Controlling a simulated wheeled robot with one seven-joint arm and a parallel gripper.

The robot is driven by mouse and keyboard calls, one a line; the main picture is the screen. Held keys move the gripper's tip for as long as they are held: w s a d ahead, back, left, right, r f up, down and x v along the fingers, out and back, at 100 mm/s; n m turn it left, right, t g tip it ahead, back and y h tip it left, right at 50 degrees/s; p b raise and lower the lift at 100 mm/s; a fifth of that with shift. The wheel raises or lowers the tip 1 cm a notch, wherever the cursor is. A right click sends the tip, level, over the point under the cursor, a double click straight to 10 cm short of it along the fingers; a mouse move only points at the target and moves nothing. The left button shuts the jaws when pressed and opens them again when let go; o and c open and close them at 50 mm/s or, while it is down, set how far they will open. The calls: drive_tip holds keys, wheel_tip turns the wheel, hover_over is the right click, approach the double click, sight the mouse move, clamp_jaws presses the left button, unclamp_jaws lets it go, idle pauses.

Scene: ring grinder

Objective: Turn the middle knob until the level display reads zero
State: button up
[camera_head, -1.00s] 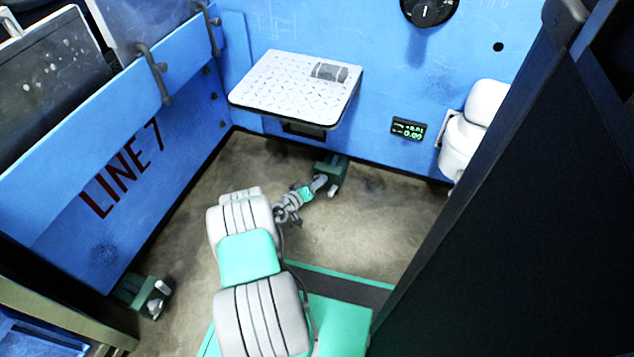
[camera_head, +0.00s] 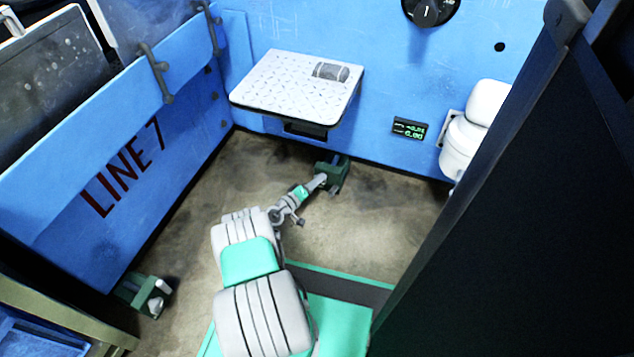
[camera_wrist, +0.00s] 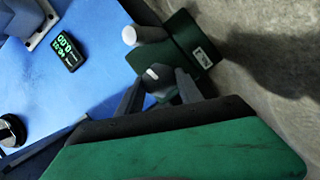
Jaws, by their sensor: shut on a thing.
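The middle knob (camera_wrist: 162,82) is a dark grey, faceted knob with a light mark, on a green block (camera_wrist: 188,38) that also carries a white cylinder (camera_wrist: 130,36). In the wrist view my gripper (camera_wrist: 158,86) has a finger on each side of this knob and is shut on it. In the head view my gripper (camera_head: 319,181) is at the green block under the shelf, and the knob is hidden. The level display (camera_head: 409,128) is a small black panel on the blue wall with green digits, too small to read surely. It also shows tilted in the wrist view (camera_wrist: 67,46).
A white tread-plate shelf (camera_head: 285,82) juts from the wall above the block. Another green block (camera_head: 146,294) with a light knob stands at lower left. A black dial (camera_head: 428,10) and a white rounded unit (camera_head: 466,140) are on the wall. A dark panel (camera_head: 520,230) fills the right.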

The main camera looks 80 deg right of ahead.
drive_tip(key=o, duration=1.1)
drive_tip(key=a+r+m+t+y+p, duration=0.1)
drive_tip(key=a+r+m+t+p, duration=0.3)
drive_tip(key=a+m+t, duration=0.45)
drive_tip(key=w+a+r+n+y+p, duration=0.1)
drive_tip(key=w+r+n+y+p, duration=0.1)
drive_tip(key=w+r+p, duration=1)
drive_tip(key=shift+w+r+y, duration=0.3)
drive_tip(key=shift+w+r, duration=2.55)
drive_tip(key=shift+r, duration=1.4)
drive_tip(key=shift+w+r+y, duration=0.3)
drive_tip(key=shift+w+r, duration=2.55)
drive_tip(key=shift+r, duration=1.4)
